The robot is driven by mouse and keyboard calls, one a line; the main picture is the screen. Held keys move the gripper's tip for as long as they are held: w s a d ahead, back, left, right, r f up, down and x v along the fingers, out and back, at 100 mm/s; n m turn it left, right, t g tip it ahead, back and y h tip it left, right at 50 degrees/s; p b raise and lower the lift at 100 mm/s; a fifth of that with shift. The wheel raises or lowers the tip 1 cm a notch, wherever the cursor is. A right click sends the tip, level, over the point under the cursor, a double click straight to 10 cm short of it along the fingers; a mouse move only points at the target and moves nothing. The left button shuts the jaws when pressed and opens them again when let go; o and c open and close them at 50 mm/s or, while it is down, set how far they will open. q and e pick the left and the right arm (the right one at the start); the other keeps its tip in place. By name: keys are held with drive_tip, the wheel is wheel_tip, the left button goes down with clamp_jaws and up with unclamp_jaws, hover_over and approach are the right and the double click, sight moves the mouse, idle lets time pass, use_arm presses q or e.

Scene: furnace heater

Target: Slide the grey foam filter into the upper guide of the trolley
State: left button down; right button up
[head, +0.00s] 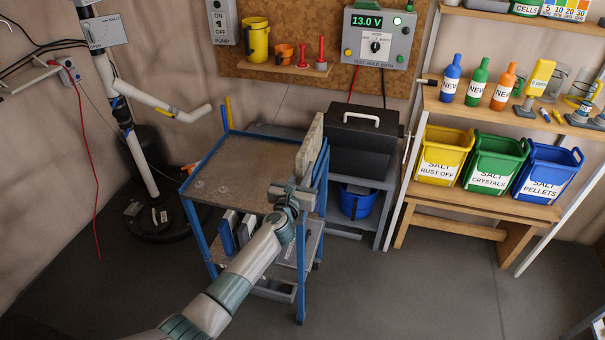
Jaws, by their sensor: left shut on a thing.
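The trolley (236,160) has a blue frame and a speckled grey-brown top, and stands in the middle. A light grey slab, which I take for the foam filter (309,146), stands upright on edge at the trolley's right side, pointing away from me. My left gripper (290,190) is at the slab's near end, above the trolley's front right corner, and is shut on it. The fingertips are partly hidden by the wrist. The upper guide cannot be made out clearly; whether the slab sits in it I cannot tell. My right gripper is not in view.
White and blue panels (229,233) stand on the trolley's lower shelf, partly behind my arm. A black box (362,143) sits on a grey stand behind right, with a blue bucket (356,204) below. A wooden rack (477,206) holds bins at right. Floor before it is clear.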

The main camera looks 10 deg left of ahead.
use_arm(q)
drive_tip(key=shift+w, duration=1)
drive_tip(key=shift+w+b, duration=0.1)
drive_tip(key=shift+b, duration=0.2)
drive_tip(key=shift+w+d, duration=0.1)
drive_tip(key=shift+w, duration=0.4)
drive_tip(key=shift+w+b, duration=0.55)
drive_tip(key=shift+w, duration=0.35)
drive_tip(key=c, duration=1.6)
unclamp_jaws()
drive_tip(key=shift+o, duration=0.2)
